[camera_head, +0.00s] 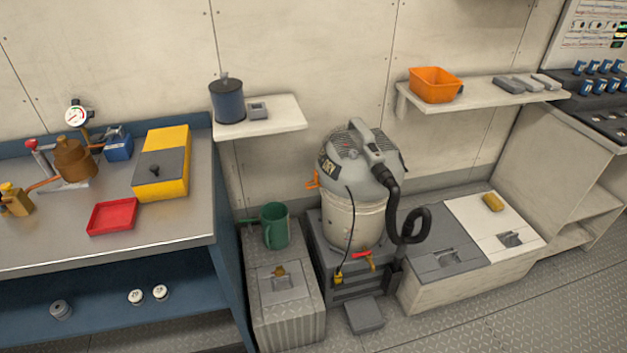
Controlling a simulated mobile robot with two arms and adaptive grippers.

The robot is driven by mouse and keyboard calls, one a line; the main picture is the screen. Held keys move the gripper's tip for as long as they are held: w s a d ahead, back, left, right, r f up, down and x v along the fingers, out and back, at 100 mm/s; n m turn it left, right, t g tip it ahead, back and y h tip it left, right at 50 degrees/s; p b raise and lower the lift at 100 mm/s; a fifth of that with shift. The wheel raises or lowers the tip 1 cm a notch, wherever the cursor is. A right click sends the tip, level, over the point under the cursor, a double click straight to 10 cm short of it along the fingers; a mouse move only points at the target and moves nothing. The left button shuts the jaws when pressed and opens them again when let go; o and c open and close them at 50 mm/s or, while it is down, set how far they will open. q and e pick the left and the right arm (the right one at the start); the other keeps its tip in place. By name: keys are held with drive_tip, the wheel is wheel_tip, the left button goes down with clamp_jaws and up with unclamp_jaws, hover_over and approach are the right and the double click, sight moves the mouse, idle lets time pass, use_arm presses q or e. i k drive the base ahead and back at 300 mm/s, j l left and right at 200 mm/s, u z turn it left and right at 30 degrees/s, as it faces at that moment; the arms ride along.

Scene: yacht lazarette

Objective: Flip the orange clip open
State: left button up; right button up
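A wet-dry vacuum (362,190) with a grey motor head and pale drum stands on a low dark grey crate (350,285). An orange clip (313,181) sits at the left side of the vacuum, near the seam between head and drum. It sticks out to the left; it is too small to tell whether it is latched. A red-orange handle (361,255) with a brass fitting shows below the drum. Neither of my grippers is in view.
A black hose (408,228) curls down the vacuum's right side. A green jug (274,226) stands on a grey locker left of it. A workbench (170,225) is at the left, pale lockers (440,295) at the right. A grey block (364,314) lies on the floor in front.

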sight(316, 182)
drive_tip(key=i+l+u, duration=1.05)
drive_tip(key=l, duration=0.2)
